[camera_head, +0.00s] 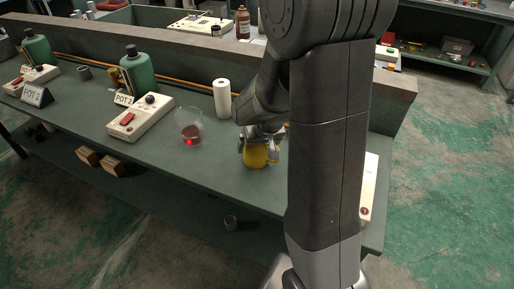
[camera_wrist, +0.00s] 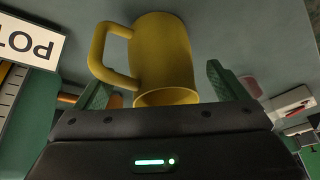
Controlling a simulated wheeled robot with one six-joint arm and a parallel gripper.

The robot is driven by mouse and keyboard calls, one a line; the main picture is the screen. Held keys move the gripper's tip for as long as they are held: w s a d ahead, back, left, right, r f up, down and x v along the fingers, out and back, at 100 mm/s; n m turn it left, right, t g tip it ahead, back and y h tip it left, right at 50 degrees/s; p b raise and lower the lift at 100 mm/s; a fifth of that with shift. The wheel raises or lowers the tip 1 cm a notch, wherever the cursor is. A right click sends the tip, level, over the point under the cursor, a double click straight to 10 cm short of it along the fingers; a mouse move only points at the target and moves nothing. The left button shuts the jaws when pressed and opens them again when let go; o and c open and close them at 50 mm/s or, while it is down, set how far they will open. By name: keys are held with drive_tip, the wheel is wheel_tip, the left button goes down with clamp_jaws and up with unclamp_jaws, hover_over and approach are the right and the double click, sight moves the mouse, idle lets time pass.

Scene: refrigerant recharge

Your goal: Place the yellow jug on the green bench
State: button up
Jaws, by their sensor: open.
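The yellow jug (camera_head: 256,156) stands on the green bench (camera_head: 190,185), near its front edge in the head view. In the wrist view the jug (camera_wrist: 165,55) fills the upper middle, its handle on the left and its rim close to my gripper. My gripper (camera_head: 263,134) is at the top of the jug in the head view and partly covers it. In the wrist view my gripper (camera_wrist: 163,88) is open, with one green-tinted finger on each side of the jug. A gap shows between the jug and the right finger. Contact on the handle side is hard to tell.
A clear beaker with red contents (camera_head: 190,131) stands left of the jug. A white paper roll (camera_head: 222,98) stands behind. Bare bench lies in front.

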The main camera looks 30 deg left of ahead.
drive_tip(key=v, duration=0.8)
drive_tip(key=shift+r, duration=0.3)
